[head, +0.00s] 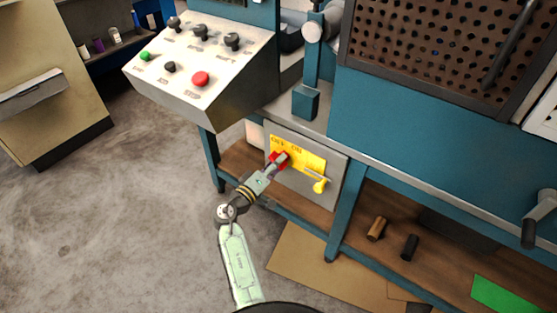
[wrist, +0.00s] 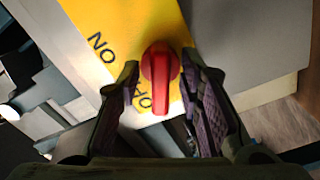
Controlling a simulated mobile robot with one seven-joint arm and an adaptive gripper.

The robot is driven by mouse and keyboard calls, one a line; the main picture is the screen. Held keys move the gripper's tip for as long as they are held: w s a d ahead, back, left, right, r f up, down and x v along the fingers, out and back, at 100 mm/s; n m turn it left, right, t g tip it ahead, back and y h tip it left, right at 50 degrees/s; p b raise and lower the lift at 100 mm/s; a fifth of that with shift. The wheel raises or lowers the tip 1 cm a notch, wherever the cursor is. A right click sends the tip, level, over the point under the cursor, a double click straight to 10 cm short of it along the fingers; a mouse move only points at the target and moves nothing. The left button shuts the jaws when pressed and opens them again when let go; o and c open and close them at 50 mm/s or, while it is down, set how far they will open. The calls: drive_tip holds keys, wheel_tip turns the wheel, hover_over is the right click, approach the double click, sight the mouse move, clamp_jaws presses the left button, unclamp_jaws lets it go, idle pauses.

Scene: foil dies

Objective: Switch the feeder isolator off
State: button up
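The feeder isolator is a red rotary knob (head: 278,159) on a yellow plate (head: 312,163), on a grey box under the blue machine's bench. In the wrist view the red knob (wrist: 161,78) has a raised grip bar pointing down the picture. Black lettering on the yellow plate (wrist: 125,18) beside it reads "NO" as seen here; a second label is partly hidden by the left finger and knob. My gripper (head: 271,170) is at the knob. In the wrist view its fingers (wrist: 167,88) stand open on either side of the grip bar, with gaps visible beside it.
A yellow lever (head: 320,185) sits to the right of the knob on the same box. A sloped control console (head: 200,65) with buttons is above left. A blue bench leg (head: 345,215) stands right of the box. Open grey floor lies to the left.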

drive_tip(key=shift+w+d, duration=0.35)
drive_tip(key=shift+w, duration=0.05)
clamp_jaws()
idle(0.4)
